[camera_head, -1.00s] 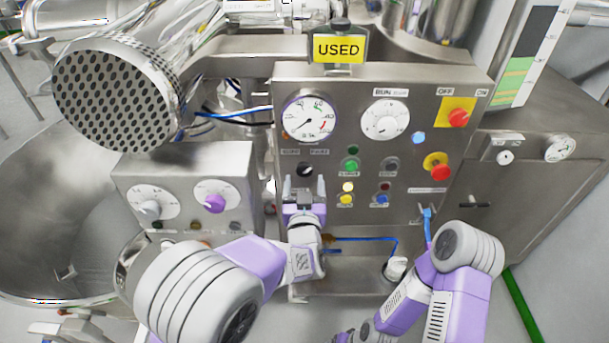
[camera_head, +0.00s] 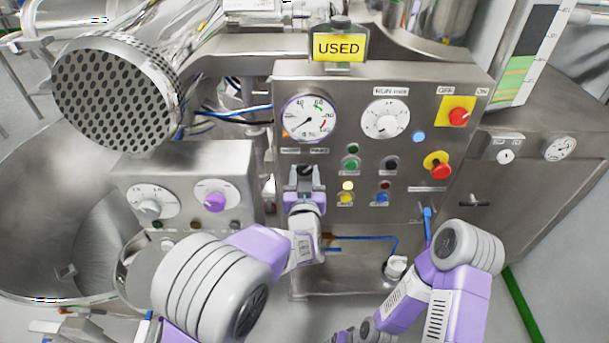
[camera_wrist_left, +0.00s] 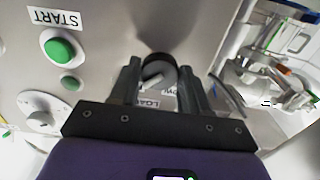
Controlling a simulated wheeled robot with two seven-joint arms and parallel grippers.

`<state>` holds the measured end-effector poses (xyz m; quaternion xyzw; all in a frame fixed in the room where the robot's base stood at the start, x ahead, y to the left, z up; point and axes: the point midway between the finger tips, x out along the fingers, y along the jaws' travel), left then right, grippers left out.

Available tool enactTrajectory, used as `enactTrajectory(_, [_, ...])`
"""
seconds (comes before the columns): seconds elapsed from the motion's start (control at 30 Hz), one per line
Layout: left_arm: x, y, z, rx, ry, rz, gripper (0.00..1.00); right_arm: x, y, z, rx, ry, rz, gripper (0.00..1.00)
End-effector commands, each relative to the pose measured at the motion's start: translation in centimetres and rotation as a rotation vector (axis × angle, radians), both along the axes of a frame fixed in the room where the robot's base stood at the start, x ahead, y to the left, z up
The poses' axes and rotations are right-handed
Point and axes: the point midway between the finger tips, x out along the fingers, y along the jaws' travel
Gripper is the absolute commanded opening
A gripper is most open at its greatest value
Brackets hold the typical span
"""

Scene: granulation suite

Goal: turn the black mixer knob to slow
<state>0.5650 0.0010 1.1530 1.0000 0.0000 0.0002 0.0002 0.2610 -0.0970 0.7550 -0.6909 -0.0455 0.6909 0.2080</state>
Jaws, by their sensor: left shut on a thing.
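The black mixer knob (camera_head: 304,169) is on the steel front panel, below the large round gauge. My left gripper (camera_head: 304,176) has come up to it from below. In the left wrist view the round knob (camera_wrist_left: 160,68), with a pale pointer bar, sits between the two fingertips of my left gripper (camera_wrist_left: 160,75). The jaws are shut on it. Small labels beside the knob are upside down and partly hidden by the fingers, so I cannot read its setting surely. My right arm shows at the lower right; its gripper is out of view.
The gauge (camera_head: 308,118), a white RUN dial (camera_head: 386,119), a green button (camera_head: 351,164) and a red emergency stop (camera_head: 438,168) share the panel. A smaller box with two dials (camera_head: 184,200) stands to the left. A yellow USED sign (camera_head: 339,47) is above.

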Motion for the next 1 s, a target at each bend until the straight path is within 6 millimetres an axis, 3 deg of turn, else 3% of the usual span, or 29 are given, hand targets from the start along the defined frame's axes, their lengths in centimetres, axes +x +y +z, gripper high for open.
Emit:
enactTrajectory(0.37, [0.0, 0.0, -0.3, -0.116, 0.000, 0.001, 0.16, 0.0, 0.0, -1.9, 0.000, 0.000, 0.000, 0.76])
enactTrajectory(1.0, [0.0, -0.1, -0.4, -0.692, -0.001, 0.001, 0.16, 0.0, 0.0, -9.4, 0.000, 0.000, 0.000, 0.76])
